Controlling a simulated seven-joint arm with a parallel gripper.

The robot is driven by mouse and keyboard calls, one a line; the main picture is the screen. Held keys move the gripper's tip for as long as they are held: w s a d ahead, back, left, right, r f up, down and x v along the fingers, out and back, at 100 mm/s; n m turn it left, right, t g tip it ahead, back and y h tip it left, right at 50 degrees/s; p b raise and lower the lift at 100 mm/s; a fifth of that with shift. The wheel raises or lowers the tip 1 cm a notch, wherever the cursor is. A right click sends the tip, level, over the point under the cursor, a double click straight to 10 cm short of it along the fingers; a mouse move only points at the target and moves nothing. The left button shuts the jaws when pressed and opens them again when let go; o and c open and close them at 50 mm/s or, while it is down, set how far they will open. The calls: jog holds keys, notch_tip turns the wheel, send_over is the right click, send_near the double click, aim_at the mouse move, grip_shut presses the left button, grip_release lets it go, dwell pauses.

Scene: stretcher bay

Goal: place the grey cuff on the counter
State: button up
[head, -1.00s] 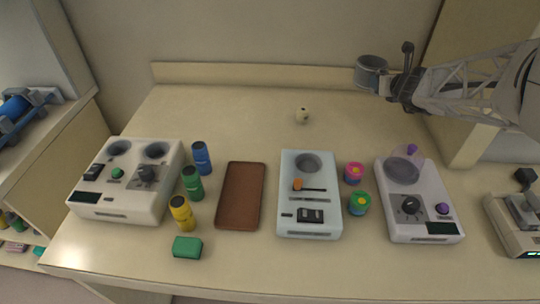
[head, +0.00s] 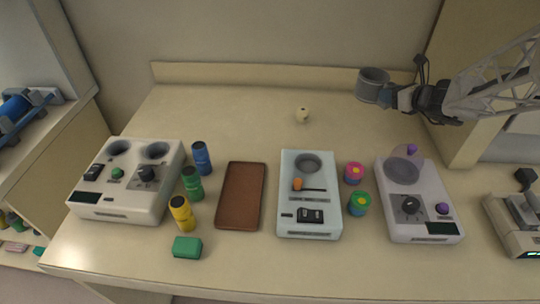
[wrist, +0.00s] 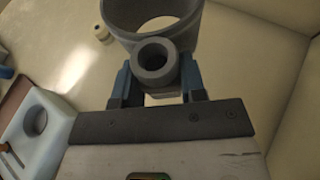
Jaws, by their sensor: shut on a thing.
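The grey cuff (head: 372,84) is an open ring with a short stub, at the upper right of the head view. My gripper (head: 388,96) is shut on the cuff's stub and holds the ring out to the left. In the wrist view the cuff (wrist: 190,22) shows its hollow ring at the top, and its round stub sits between the blue fingers of my gripper (wrist: 157,80). The cuff appears above the back right part of the cream counter (head: 230,108); its exact height is hard to tell.
A small cream knob-like object (head: 302,115) stands on the counter left of the cuff. Devices (head: 130,180), (head: 310,215) and (head: 425,205), a brown tray (head: 241,195), bottles and a green block (head: 187,247) fill the front. The back of the counter is mostly clear.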

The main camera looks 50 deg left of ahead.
aim_at(387, 105)
jog(key=shift+s+d+f+n+g, duration=0.35)
jog(key=shift+d+f+n+g, duration=0.2)
jog(key=shift+d, duration=0.2)
jog(key=shift+s+d+f+n+g, duration=0.35)
jog(key=shift+d+n+g, duration=0.1)
jog(key=shift+d+g, duration=0.25)
jog(key=shift+f, duration=0.1)
jog(key=shift+f, duration=3.05)
jog(key=shift+f, duration=1.9)
jog(key=shift+f, duration=0.15)
jog(key=o, duration=1)
jog(key=shift+o, duration=0.2)
